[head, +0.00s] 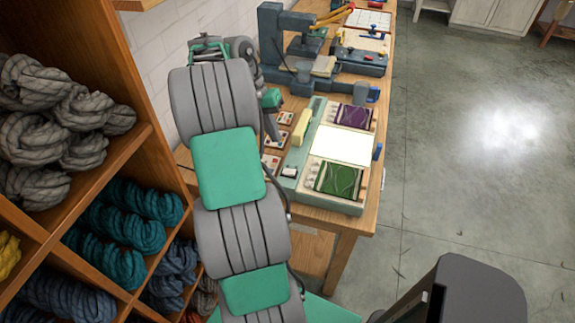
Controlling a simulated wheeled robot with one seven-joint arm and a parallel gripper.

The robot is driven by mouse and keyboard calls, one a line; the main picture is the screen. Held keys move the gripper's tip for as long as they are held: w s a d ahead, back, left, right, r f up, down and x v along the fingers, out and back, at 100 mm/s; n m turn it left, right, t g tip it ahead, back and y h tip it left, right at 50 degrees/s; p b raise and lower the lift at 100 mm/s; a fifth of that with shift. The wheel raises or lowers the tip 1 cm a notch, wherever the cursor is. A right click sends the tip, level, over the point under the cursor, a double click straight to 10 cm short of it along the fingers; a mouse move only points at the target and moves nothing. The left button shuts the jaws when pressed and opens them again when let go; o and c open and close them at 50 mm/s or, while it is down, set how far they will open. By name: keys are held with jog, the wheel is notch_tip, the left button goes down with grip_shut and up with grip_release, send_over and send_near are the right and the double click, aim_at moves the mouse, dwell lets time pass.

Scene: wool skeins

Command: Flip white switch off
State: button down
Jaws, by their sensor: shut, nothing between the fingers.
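A pale green device (325,203) stands on the wooden workbench, with a bright white panel (342,145) in its middle. A small white block with a dark edge (289,172) sits on the device's left side and looks like the white switch; its on or off position is too small to tell. My gripper (273,135) is shut and empty, partly hidden by my arm. It hangs near the bench's left side, up and left of the white switch and apart from it in the picture.
A purple swatch (352,115) and a green swatch (339,180) flank the panel. A cream bar (300,127) is on the device's left. Small cards (271,164) lie beside it. A grey machine (330,75) stands behind. Shelves of wool skeins (125,222) are at left; open floor (470,190) at right.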

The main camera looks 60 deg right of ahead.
aim_at(292, 173)
jog(key=b+x, duration=0.1)
jog(key=x, duration=1.2)
